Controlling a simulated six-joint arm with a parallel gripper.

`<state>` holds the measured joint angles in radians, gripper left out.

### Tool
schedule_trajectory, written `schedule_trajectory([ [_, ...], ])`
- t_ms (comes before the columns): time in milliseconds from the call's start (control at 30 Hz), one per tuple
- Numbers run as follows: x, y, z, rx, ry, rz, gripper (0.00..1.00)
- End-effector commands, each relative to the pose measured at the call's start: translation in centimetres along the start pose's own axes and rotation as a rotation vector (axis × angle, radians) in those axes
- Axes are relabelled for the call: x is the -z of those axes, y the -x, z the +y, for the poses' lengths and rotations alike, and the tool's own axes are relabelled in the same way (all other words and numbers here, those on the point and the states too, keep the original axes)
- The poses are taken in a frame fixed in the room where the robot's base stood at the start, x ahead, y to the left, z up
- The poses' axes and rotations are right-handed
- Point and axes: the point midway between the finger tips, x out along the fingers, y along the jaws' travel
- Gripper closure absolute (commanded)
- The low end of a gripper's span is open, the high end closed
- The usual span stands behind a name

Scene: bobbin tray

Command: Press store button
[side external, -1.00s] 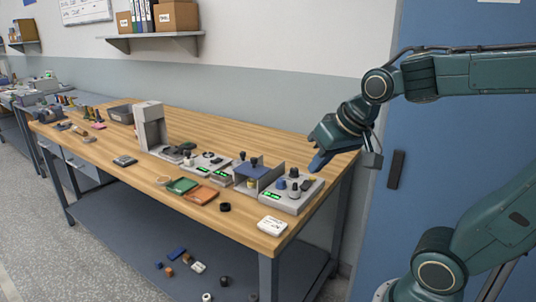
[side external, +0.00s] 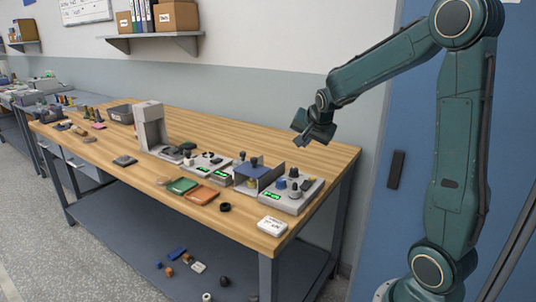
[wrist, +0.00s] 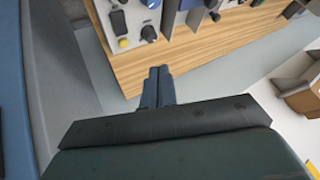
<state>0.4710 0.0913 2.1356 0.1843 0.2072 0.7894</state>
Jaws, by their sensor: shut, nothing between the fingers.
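A grey control box (side external: 292,203) with a small green display and several knobs stands at the right end of the wooden table. In the wrist view its corner (wrist: 112,22) shows at the top, with a small yellow button (wrist: 123,43), a black knob (wrist: 148,34) and a blue knob (wrist: 151,4). No label is readable, so I cannot tell which control is the store button. My gripper (side external: 300,141) is shut and empty, in the air above and behind the box. In the wrist view its fingertips (wrist: 159,71) lie together, apart from the box.
Other grey devices with green displays (side external: 221,174) stand left of a small upright divider (side external: 270,178). A tall grey press (side external: 150,125) stands further left. Green (side external: 182,186) and orange (side external: 201,195) pads and a white label block (side external: 272,226) lie near the front edge.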

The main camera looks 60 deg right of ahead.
Motion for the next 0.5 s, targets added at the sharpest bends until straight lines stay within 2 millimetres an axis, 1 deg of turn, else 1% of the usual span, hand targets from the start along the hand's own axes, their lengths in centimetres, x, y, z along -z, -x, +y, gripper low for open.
schedule_trajectory([
  [33, 0.7, -1.2, 0.5, -0.014, -0.037, 0.014, 1.00],
  [200, 3.1, -4.7, 1.9, -0.038, -0.161, 0.072, 1.00],
  [300, 4.2, -6.4, 2.8, -0.047, -0.221, 0.100, 1.00],
  [400, 5.1, -7.7, 3.5, -0.053, -0.265, 0.124, 1.00],
  [500, 5.6, -8.5, 4.0, -0.057, -0.294, 0.140, 1.00],
])
